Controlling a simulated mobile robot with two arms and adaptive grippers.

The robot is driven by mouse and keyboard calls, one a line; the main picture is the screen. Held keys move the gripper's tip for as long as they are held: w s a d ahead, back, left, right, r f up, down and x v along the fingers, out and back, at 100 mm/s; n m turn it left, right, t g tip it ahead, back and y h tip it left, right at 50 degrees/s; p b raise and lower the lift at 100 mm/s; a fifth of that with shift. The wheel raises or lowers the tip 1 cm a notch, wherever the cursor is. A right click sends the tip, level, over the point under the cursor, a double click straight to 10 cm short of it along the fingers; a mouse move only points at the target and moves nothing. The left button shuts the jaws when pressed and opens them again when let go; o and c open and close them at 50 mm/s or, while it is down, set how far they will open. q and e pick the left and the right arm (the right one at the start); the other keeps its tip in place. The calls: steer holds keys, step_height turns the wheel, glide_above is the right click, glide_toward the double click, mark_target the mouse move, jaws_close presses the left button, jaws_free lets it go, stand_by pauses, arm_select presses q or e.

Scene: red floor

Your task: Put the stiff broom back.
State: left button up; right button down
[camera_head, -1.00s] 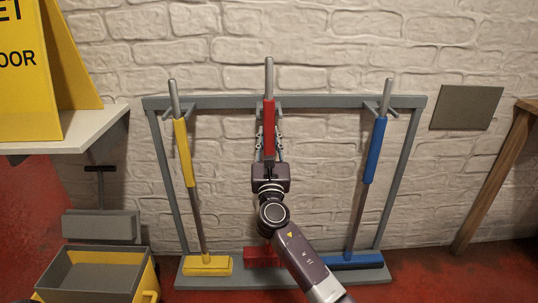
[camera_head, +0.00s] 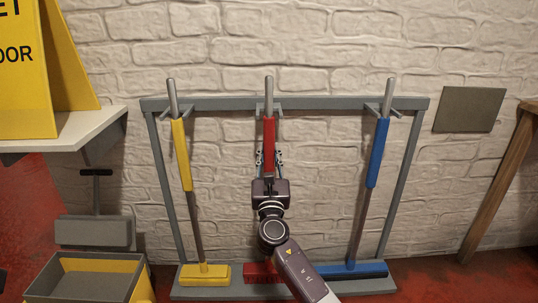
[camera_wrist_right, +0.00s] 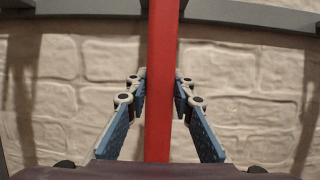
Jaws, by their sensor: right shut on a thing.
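The red broom (camera_head: 268,135) stands nearly upright at the middle of the grey rack (camera_head: 330,103), in front of its middle holder. Its metal tip rises above the top bar, about level with the tips of the other brooms. Its red head (camera_head: 260,273) is low at the rack's base, partly hidden by my arm; I cannot tell if it touches. My right gripper (camera_head: 268,160) is shut on the red handle, below the bar. In the right wrist view its blue-grey fingers flank the handle (camera_wrist_right: 160,90). My left gripper is out of view.
A yellow broom (camera_head: 181,150) hangs left in the rack and a blue broom (camera_head: 376,155) right. A yellow bucket (camera_head: 95,280), white shelf (camera_head: 85,130) with yellow sign (camera_head: 25,80), and wooden leg (camera_head: 498,185) stand around. White brick wall (camera_head: 330,50) is close behind.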

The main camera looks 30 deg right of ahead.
steer(key=shift+r, duration=0.1)
steer(key=c, duration=2.1)
jaws_free()
steer(key=shift+f, duration=0.2)
steer(key=o, duration=0.4)
